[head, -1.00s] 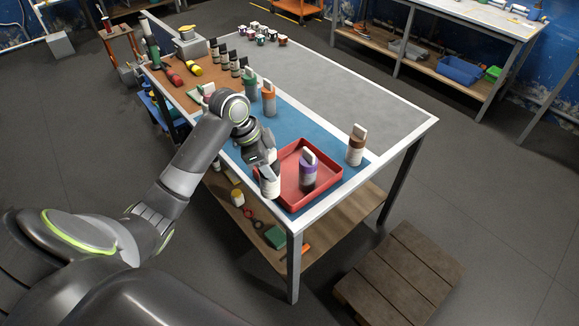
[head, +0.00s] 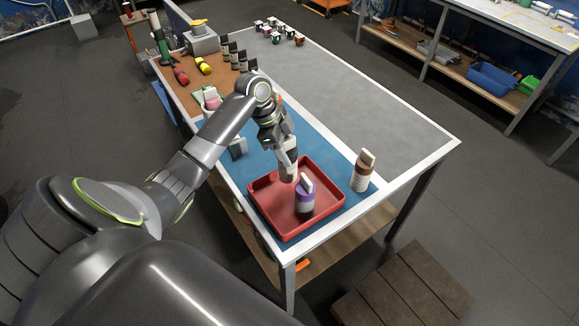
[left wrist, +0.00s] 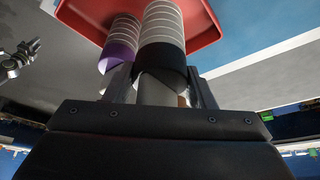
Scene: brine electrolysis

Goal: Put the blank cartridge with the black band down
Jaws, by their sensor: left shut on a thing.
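My left gripper (head: 283,146) is shut on the blank cartridge with the black band (head: 289,167). The cartridge is white and grey, held roughly upright at the red tray's (head: 263,203) far side. I cannot tell whether its base touches the tray floor. In the left wrist view the cartridge (left wrist: 160,45) shows its black band (left wrist: 161,60) between the fingers, with the red tray (left wrist: 200,22) beyond. A purple-banded cartridge (head: 305,198) stands in the tray, close beside the held one. A metallic part at the left of the wrist view may be my right gripper (left wrist: 18,60); its state is unclear.
A brown-banded cartridge (head: 362,172) stands on the blue mat (head: 335,172) right of the tray. Another cartridge (head: 237,148) stands left, partly behind my arm. Several dark bottles (head: 238,58) stand farther back. The grey tabletop (head: 370,105) is largely clear.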

